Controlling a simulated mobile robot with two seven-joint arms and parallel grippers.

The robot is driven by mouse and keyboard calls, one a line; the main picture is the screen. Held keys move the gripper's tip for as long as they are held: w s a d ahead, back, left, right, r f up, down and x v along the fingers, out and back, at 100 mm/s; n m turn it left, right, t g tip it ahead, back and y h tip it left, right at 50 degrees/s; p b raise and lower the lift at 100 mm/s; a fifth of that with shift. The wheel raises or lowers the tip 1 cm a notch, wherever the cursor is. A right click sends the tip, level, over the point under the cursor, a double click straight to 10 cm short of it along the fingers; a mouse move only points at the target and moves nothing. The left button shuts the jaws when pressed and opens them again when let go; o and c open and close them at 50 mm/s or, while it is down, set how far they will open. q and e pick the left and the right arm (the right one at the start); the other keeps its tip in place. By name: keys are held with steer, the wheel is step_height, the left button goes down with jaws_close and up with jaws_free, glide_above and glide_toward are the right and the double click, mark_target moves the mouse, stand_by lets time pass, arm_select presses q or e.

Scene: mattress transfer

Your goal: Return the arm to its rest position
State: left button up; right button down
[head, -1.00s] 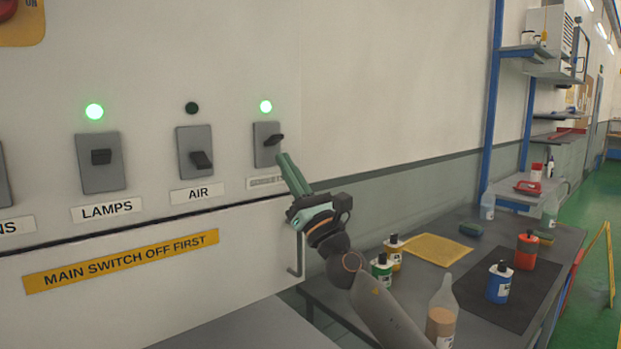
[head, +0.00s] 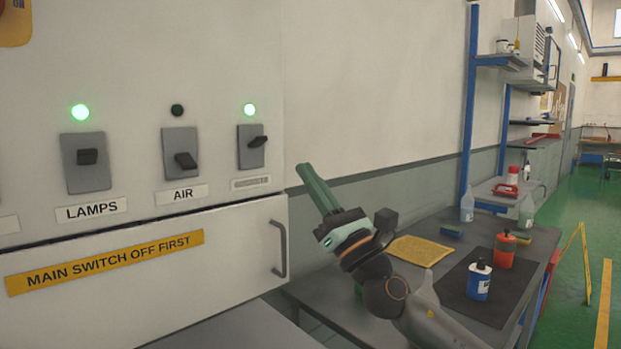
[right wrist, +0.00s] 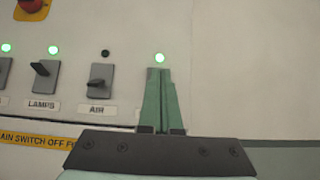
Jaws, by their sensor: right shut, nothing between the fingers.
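My right gripper (head: 303,170) is shut and empty, with its green fingers together and pointing up and to the left. It is right of the switch panel and apart from it in the head view. In the right wrist view the shut fingers (right wrist: 158,75) hide the rightmost switch. That switch (head: 252,146) has its lever up, with a lit green lamp (head: 249,110) above it. The AIR switch (head: 181,153) has its lever lower and a dark lamp (head: 177,110). The LAMPS switch (head: 86,162) has a lit green lamp (head: 80,112). My left gripper is not in view.
A grey bench (head: 420,225) on the right carries a yellow cloth (head: 419,250), a blue bottle (head: 478,280) and a red container (head: 504,249) on a dark mat. A cabinet handle (head: 279,249) sticks out below the switches. Blue-posted shelves (head: 469,100) stand behind the bench.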

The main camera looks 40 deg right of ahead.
stand_by(0.5)
step_height(320, 180, down, 32)
steer(key=s+m+g+h, duration=0.3)
steer(key=m+g+h, duration=0.65)
steer(key=m, duration=1.45)
steer(key=s+a+f+m+g+y, duration=0.25)
steer(key=s+f+g, duration=0.2)
steer(key=f, duration=0.25)
steer(key=s+a+f+m+g+y, duration=0.1)
steer(key=s+a+f+m+g, duration=0.3)
steer(key=f, duration=0.3)
steer(key=s+a+f+m+g+y, duration=0.2)
steer(key=s+a+f, duration=0.2)
steer(key=s, duration=0.3)
steer(key=s+a+f+m+g+y, duration=0.2)
steer(key=s+a+f+m+g, duration=0.15)
steer(key=s, duration=0.45)
steer(key=w+a+f+n+t+y+p, duration=0.1)
steer(key=w+a+f+t+y+p, duration=0.1)
steer(key=w+a+f+t, duration=0.3)
steer(key=shift+f+t+p, duration=0.55)
steer(key=shift+f+t, duration=0.1)
steer(key=shift+f, duration=0.65)
